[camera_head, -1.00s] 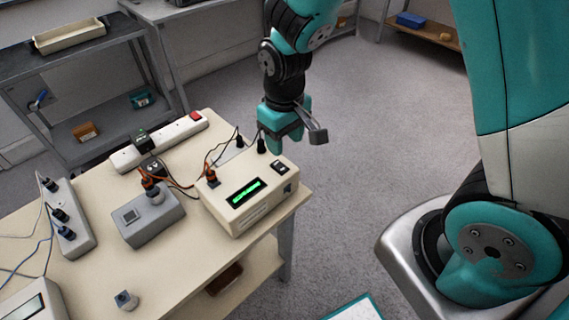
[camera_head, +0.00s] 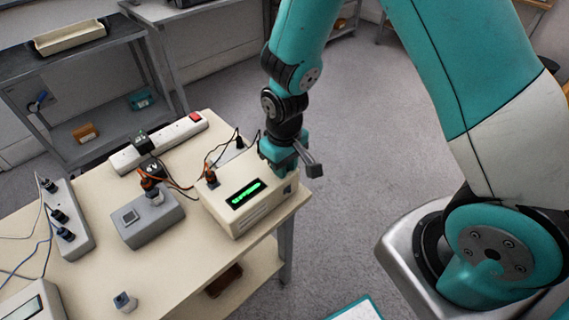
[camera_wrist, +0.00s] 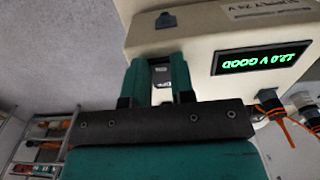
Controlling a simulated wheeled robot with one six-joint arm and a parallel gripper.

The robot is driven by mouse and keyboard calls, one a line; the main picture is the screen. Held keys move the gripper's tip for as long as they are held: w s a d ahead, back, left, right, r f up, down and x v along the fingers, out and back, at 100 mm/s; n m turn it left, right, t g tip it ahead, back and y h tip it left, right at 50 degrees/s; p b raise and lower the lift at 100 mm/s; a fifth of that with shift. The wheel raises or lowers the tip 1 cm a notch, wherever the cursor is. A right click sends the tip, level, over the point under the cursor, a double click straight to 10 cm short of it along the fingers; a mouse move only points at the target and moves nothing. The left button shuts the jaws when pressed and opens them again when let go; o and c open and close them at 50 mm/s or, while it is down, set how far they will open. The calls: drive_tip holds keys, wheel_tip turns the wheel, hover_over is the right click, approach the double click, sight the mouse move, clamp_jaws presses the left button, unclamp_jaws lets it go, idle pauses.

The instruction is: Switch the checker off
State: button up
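The checker (camera_head: 243,212) is a cream box near the right end of the table. Its green display (camera_head: 245,193) is lit, and in the wrist view the display (camera_wrist: 262,58) reads "12.0 V GOOD" upside down. My gripper (camera_head: 283,168) is down at the checker's back right corner and hides the rocker switch in the head view. In the wrist view the teal fingers of my gripper (camera_wrist: 159,80) are apart, with the dark and pale rocker switch (camera_wrist: 161,75) showing between them. I cannot tell whether a finger touches the switch.
Orange and black leads (camera_head: 212,177) plug into the checker's left side. A grey box (camera_head: 148,219), a power strip with a red switch (camera_head: 195,117) and another socket strip (camera_head: 66,222) lie to the left. Open floor (camera_head: 370,200) lies right of the table.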

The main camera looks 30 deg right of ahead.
clamp_jaws()
drive_tip(key=p, duration=0.1)
drive_tip(key=g+p, duration=0.1)
drive_tip(key=shift+w+r+p, duration=0.2)
drive_tip(key=shift+r+p, duration=0.1)
drive_tip(key=shift+r, duration=0.1)
drive_tip(key=shift+w+f+g+h+p, duration=0.2)
drive_tip(key=shift+g+h+p, duration=0.35)
drive_tip(key=shift+g, duration=0.35)
drive_tip(key=o, duration=0.8)
unclamp_jaws()
drive_tip(key=shift+s, duration=0.1)
drive_tip(key=b+v, duration=0.1)
drive_tip(key=v, duration=1.6)
drive_tip(key=shift+r, duration=0.2)
